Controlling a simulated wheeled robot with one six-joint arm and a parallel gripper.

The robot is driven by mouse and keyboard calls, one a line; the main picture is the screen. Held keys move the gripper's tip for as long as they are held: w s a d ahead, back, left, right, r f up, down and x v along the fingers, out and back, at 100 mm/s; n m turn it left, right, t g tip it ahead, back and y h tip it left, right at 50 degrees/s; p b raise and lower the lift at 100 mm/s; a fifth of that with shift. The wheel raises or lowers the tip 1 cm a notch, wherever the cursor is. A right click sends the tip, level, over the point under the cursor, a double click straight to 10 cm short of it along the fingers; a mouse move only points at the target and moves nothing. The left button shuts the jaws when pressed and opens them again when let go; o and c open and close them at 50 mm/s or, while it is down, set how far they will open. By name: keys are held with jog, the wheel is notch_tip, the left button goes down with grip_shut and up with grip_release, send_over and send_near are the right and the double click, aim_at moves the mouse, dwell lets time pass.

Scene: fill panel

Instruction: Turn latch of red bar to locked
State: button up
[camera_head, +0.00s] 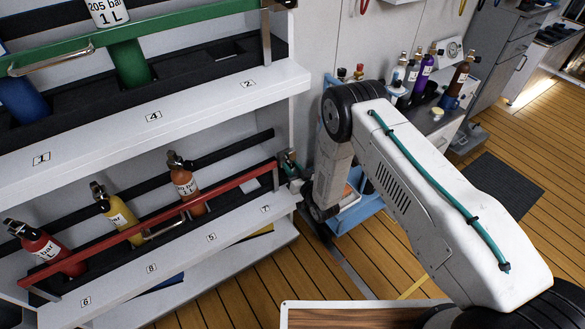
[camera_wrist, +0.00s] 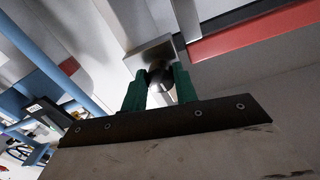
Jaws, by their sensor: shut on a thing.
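The red bar (camera_head: 150,226) runs across the front of the lower shelf, before several bottles. It also shows in the wrist view (camera_wrist: 255,32) at the upper right. Its latch is at the right end; in the wrist view it has a dark round knob (camera_wrist: 160,74) beside a grey metal plate (camera_wrist: 151,53). My gripper (camera_wrist: 159,84) has its green fingers closed on either side of the knob. In the head view my gripper (camera_head: 289,170) is at the bar's right end, and my arm partly hides it. I cannot tell the latch's turned position.
The lower shelf (camera_head: 170,266) holds a red bottle (camera_head: 46,248), a yellow bottle (camera_head: 119,215) and an orange-brown bottle (camera_head: 187,187). A green bar (camera_head: 190,27) crosses the upper shelf. Wooden floor lies to the right.

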jog(key=n, duration=0.8)
jog(key=shift+n, duration=0.4)
jog(key=n, duration=0.4)
jog(key=shift+n, duration=0.3)
jog(key=shift+n+y, duration=0.3)
jog(key=shift+n, duration=1.7)
jog(key=o, duration=1)
jog(key=shift+c, duration=0.2)
jog(key=shift+d, duration=0.1)
